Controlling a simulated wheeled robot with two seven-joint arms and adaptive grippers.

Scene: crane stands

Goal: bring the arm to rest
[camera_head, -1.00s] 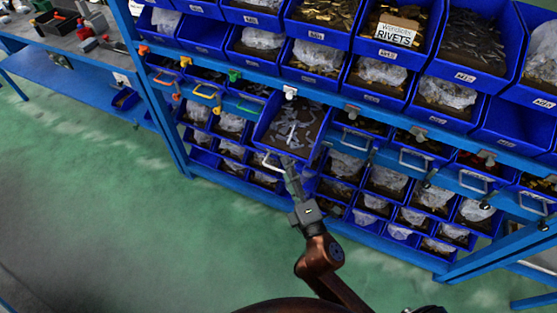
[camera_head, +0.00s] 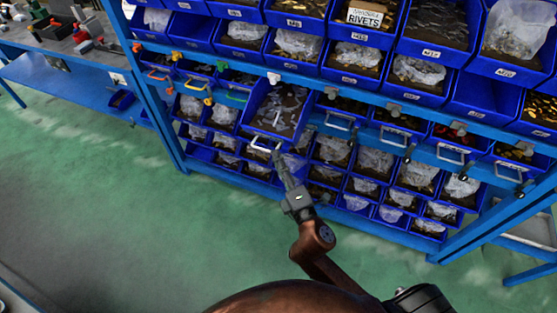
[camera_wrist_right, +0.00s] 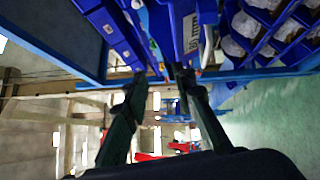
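My right arm reaches up from the bottom of the head view. Its gripper (camera_head: 277,154) is just below and right of the white handle (camera_head: 264,143) of a pulled-out blue drawer (camera_head: 249,120). The drawer holds grey metal parts. In the right wrist view the two dark fingers of this gripper (camera_wrist_right: 160,72) stand apart, with nothing seen held between them. I cannot tell whether the finger touches anything. My left gripper is not in view.
A blue rack of bins (camera_head: 400,105) fills the back, with a row of handled drawers and bagged parts below. A cardboard RIVETS label (camera_head: 365,15) sits in an upper bin. A blue workbench (camera_head: 70,85) stands at left. The green floor (camera_head: 120,215) in front is clear.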

